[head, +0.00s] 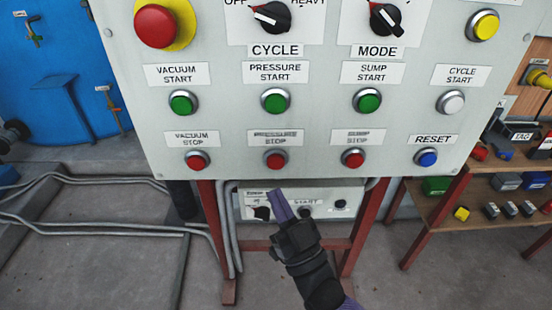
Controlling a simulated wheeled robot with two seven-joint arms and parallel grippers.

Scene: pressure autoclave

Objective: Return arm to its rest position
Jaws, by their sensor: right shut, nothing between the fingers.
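My right gripper (283,206) is in the lower middle of the head view, its arm coming up from the bottom edge. Its fingers are closed together with nothing between them, pointing up and slightly left. In the picture it lies below the grey control panel (225,130) and overlaps a small lower box (350,194) labelled START. I cannot tell whether it touches that box. It partly hides the box's controls. My left gripper is not in view.
The panel carries an emergency button (156,25), green, red, white and blue buttons, and two dark knobs. Red legs (212,240) support it. Pipes (90,228) run along the floor at left. A wooden shelf (437,208) with small items stands at right. A blue tank (50,70) is behind.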

